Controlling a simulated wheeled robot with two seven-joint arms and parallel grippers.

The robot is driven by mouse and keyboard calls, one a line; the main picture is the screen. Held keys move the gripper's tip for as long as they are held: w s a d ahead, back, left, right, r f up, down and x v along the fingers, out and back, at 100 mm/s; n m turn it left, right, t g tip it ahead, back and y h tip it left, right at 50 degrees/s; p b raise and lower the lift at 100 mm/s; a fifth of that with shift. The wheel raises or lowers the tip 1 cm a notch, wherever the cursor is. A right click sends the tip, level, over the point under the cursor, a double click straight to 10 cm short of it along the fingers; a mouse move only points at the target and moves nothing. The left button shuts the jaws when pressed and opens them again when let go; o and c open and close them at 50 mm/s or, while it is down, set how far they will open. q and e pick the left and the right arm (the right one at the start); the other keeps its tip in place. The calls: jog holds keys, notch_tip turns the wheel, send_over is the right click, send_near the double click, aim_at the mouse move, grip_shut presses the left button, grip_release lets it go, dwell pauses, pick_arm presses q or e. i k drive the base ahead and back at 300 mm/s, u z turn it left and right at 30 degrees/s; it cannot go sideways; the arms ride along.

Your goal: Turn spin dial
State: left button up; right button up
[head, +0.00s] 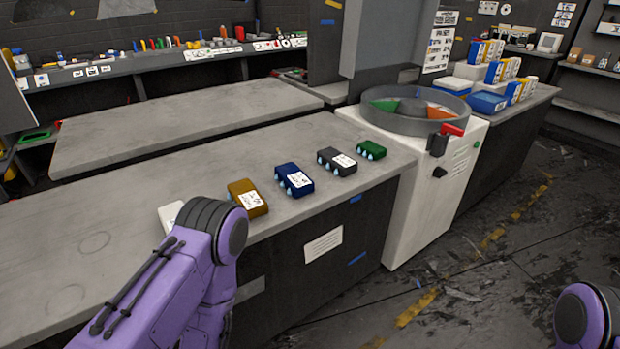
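A white machine (425,210) stands at the end of the counter, with a round grey drum (395,124) on top. Inside the drum are green (383,105) and orange (440,112) segments. On the machine's right side are a black part with a red top (452,130) and, lower down, a small black knob (439,172). I cannot tell for certain which of these is the spin dial. Purple links of my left arm show at lower left and a piece of my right arm at the lower right edge. Neither gripper shows, and both visible arm parts are apart from the machine.
On the counter (120,235) are brown (248,198), blue (293,180), grey (336,161) and green (371,150) boxes, and a white item (170,215) partly behind my arm. Boxes crowd the counter behind the machine. The floor (480,300) at right is open, with scattered debris.

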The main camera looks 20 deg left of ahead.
aim_at(439, 173)
jog(key=k, duration=0.65)
jog(key=z, duration=0.75)
jog(key=i, duration=0.7)
jog(key=z, duration=0.9)
jog(key=i, duration=1.7)
jog(key=u, duration=1.4)
jog(key=i, duration=0.55)
jog(key=u, duration=0.5)
